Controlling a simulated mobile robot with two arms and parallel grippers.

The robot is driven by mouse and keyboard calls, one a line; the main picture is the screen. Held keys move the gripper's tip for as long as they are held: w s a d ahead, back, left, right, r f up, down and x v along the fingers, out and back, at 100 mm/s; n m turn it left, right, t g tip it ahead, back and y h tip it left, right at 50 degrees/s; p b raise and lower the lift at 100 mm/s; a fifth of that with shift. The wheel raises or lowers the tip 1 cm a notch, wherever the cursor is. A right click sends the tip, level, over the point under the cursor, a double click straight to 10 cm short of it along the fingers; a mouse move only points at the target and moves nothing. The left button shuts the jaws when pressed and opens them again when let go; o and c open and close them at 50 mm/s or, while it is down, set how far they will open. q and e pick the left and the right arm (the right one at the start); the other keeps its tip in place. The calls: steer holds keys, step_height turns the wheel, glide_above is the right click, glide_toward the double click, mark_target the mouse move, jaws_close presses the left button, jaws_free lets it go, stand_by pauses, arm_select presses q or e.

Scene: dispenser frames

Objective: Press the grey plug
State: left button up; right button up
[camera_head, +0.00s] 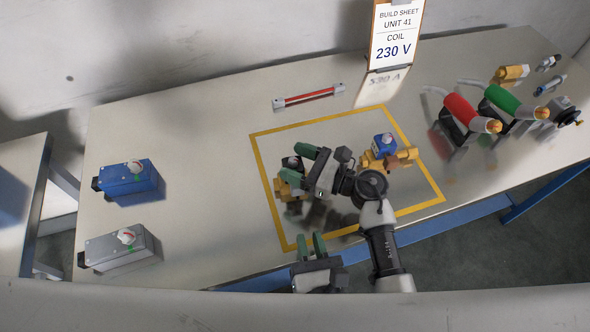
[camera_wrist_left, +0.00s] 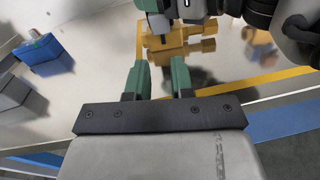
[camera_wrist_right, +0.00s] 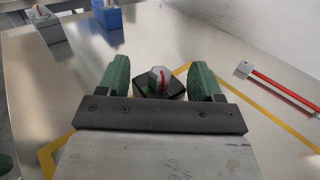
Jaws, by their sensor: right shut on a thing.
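The grey plug (camera_wrist_right: 158,76) has a faceted grey top with a red stripe. It sits on a black square block (camera_wrist_right: 160,92) between the fingers of my right gripper (camera_wrist_right: 160,85), which is shut on it. In the head view the same gripper (camera_head: 296,164) is over the left brass valve body (camera_head: 284,189), and its fingers partly hide the plug (camera_head: 290,162). I cannot tell how closely the plug sits on the block. My left gripper (camera_head: 312,243) is open and empty, lower down near the table's front edge. In its wrist view the brass body (camera_wrist_left: 180,44) lies beyond its fingers.
A second brass valve (camera_head: 400,158) with a blue block (camera_head: 384,146) stands to the right inside the yellow outline. A blue box (camera_head: 130,181) and a grey box (camera_head: 118,248) stand at left. Red and green-handled tools (camera_head: 470,113) stand at right. The left-centre table is clear.

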arm_select(q)
steer(key=s+f+g+h, duration=0.1)
steer(key=s, duration=0.1)
steer(key=s+a+f+g+h, duration=0.1)
steer(key=s+f+h, duration=0.1)
steer(key=s+a+f+g+h, duration=0.1)
steer(key=s+g, duration=0.1)
steer(key=shift+s+a+f+m+h, duration=0.1)
steer(key=shift+s+f+m+h, duration=0.1)
steer(key=shift+f+m+h, duration=0.15)
jaws_close()
steer(key=a+r+n+h, duration=0.1)
steer(key=a+n+h, duration=0.1)
steer(key=n+h, duration=0.1)
steer(key=w+a+r+n+t+h, duration=0.1)
steer(key=a+r+n+h, duration=0.1)
steer(key=n+h, duration=0.1)
steer(key=w+a+r+n+h, duration=0.1)
steer(key=a+r+n+h, duration=0.1)
steer(key=n, duration=0.3)
steer(key=shift+w+a+t+h, duration=0.25)
steer(key=shift+a+t+h, duration=0.05)
steer(key=shift+h, duration=0.15)
